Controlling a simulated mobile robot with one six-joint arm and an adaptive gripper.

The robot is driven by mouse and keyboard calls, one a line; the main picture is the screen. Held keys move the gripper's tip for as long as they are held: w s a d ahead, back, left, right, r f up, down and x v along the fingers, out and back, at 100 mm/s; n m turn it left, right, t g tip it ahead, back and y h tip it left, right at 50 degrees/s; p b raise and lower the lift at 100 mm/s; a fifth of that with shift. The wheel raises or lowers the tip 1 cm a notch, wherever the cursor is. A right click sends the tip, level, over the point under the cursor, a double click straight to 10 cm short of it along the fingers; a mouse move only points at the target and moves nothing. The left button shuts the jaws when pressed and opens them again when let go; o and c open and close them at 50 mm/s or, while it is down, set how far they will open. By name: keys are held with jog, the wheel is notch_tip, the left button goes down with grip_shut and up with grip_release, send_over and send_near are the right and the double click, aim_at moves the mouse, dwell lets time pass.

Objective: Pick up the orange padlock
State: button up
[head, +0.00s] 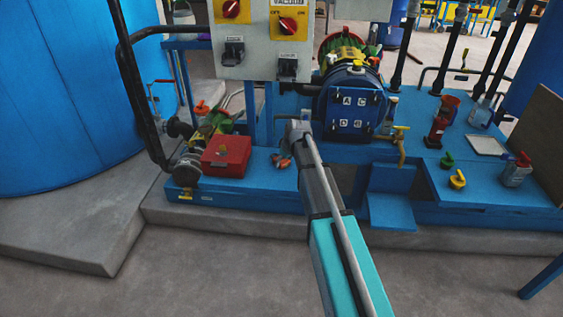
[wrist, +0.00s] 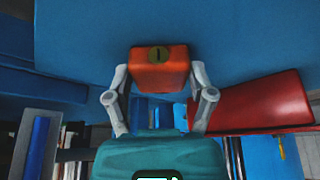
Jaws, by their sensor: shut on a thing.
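The orange padlock (wrist: 160,72) is in the wrist view, a boxy orange-red body with a dark round keyhole plate on one face. My gripper (wrist: 158,80) has its two grey fingers closed on the padlock's sides. In the head view my gripper (head: 284,161) is low over the blue deck, right of the red box, and the padlock is mostly hidden there. I cannot tell whether the padlock touches the blue deck.
The red box (head: 226,156) is close on the left; it also shows in the wrist view (wrist: 265,103). A grey control panel (head: 262,45) stands above. Yellow (head: 457,180) and green (head: 448,160) padlocks lie on the right deck.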

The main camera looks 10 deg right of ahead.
jog(key=shift+r, duration=0.1)
notch_tip(320, 180, up, 3)
jog(key=p, duration=0.3)
jog(key=s+r+p, duration=0.9)
jog(key=s+p, duration=0.1)
jog(key=s, duration=0.4)
jog(key=shift+r, duration=0.4)
jog(key=shift+s+a, duration=0.1)
